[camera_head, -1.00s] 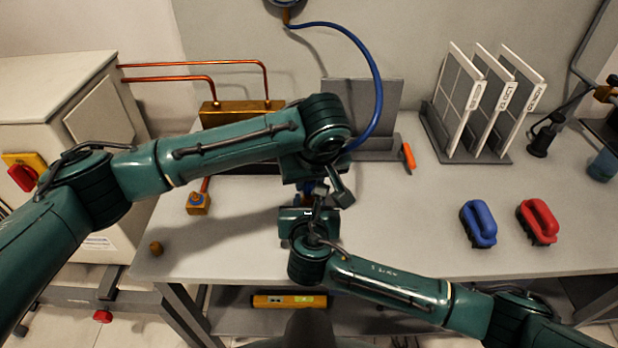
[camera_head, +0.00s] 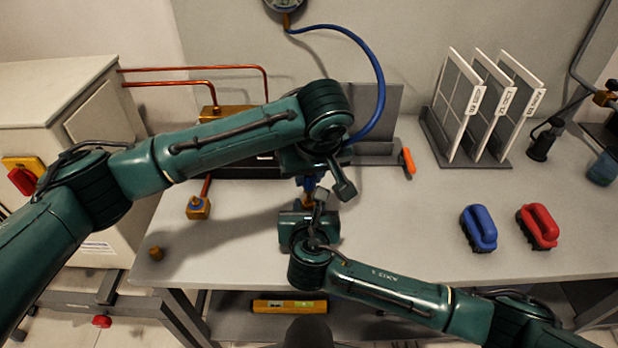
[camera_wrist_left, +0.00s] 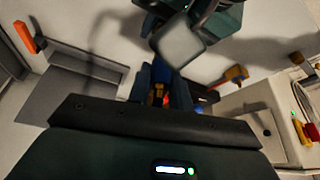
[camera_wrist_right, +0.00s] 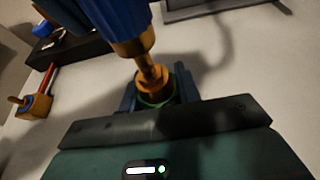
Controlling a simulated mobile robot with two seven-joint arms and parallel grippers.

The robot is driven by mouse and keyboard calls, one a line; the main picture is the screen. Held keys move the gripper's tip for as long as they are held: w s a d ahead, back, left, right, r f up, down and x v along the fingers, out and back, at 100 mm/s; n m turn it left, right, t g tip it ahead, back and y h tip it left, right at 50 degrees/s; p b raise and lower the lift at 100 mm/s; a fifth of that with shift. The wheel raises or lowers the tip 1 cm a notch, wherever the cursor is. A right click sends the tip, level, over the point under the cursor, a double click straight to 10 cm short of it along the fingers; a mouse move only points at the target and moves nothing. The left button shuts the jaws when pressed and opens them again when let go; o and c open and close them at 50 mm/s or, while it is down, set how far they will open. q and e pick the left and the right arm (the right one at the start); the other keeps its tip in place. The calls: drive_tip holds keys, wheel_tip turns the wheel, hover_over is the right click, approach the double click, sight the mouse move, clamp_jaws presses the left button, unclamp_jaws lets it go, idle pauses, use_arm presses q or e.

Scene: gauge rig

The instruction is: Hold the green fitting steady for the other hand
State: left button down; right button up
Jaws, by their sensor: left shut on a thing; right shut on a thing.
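The green fitting (camera_wrist_right: 160,101) shows in the right wrist view as a green ring around a brass part, between the fingers of my right gripper (camera_wrist_right: 157,96), which is shut on it. A blue coupling (camera_wrist_right: 113,18) with a brass nut and stem stands above it; the stem reaches the fitting, but I cannot tell if it is seated. My left gripper (camera_wrist_left: 161,92) is shut on the blue coupling, partly hidden by its fingers. In the head view the coupling (camera_head: 308,184) shows between my two wrists, with brass below it; the fitting is hidden there.
A blue hose (camera_head: 379,75) arcs from the gauge (camera_head: 284,4) on the wall to behind my left wrist. A brass valve block (camera_head: 198,208) and small brass cap (camera_head: 156,254) lie left.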

use_arm(q)
drive_tip(key=shift+r, duration=1.4)
use_arm(e)
drive_tip(key=o, duration=1.2)
drive_tip(key=shift+o, duration=0.2)
drive_tip(key=v, duration=1.2)
drive_tip(key=shift+r, duration=0.1)
use_arm(q)
wheel_tip(320, 180, up, 7)
drive_tip(key=p, duration=0.6)
drive_tip(key=shift+f+p, duration=0.2)
drive_tip(key=shift+p, duration=0.1)
drive_tip(key=shift+r+p, duration=0.8)
use_arm(e)
wheel_tip(320, 180, up, 7)
